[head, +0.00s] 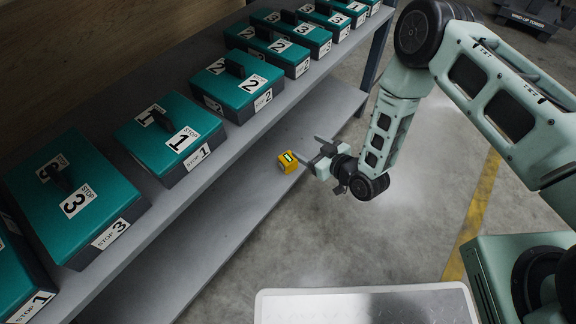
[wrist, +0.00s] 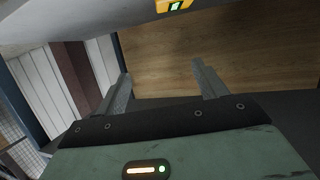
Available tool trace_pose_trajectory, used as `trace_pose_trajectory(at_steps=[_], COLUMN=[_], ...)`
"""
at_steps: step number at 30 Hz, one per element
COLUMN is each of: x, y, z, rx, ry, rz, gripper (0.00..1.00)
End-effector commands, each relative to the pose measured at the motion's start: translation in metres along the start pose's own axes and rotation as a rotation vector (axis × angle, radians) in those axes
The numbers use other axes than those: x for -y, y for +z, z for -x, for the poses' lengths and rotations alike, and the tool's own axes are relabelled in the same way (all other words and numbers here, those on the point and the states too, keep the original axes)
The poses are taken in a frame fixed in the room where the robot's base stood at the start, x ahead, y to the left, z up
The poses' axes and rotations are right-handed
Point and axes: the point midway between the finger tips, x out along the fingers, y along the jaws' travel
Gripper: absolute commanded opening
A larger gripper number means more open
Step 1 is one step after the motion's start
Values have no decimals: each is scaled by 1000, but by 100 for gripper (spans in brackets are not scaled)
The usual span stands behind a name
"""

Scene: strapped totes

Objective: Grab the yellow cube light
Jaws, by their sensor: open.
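The yellow cube light (head: 288,161) is a small yellow block with a lit greenish panel. In the head view it shows against the front part of the lower grey shelf. In the wrist view the yellow cube light (wrist: 173,5) is cut off by the top edge, beyond the fingers. My gripper (head: 309,148) is close to its right in the head view. In the wrist view the two fingers of my gripper (wrist: 162,75) are spread apart with nothing between them. I cannot tell whether a finger touches the cube.
Several teal lidded totes (head: 235,85) with number labels line the upper grey shelf (head: 165,225). The lower shelf (head: 240,190) looks bare around the cube. Concrete floor (head: 390,240) with a yellow line lies to the right. A wooden panel (wrist: 240,50) shows in the wrist view.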

Motion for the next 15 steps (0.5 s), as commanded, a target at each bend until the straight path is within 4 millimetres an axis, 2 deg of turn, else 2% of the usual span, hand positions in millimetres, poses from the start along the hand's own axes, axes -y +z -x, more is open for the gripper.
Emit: trace_pose_trajectory(at_steps=[1, 6, 12, 15], x=[11, 34, 48, 50], y=[30, 80, 107, 111], z=[4, 28, 54, 54], rx=[-41, -191, -292, -311], ry=[3, 32, 65, 71], rz=[-9, -29, -45, -47], gripper=[71, 71, 71, 71])
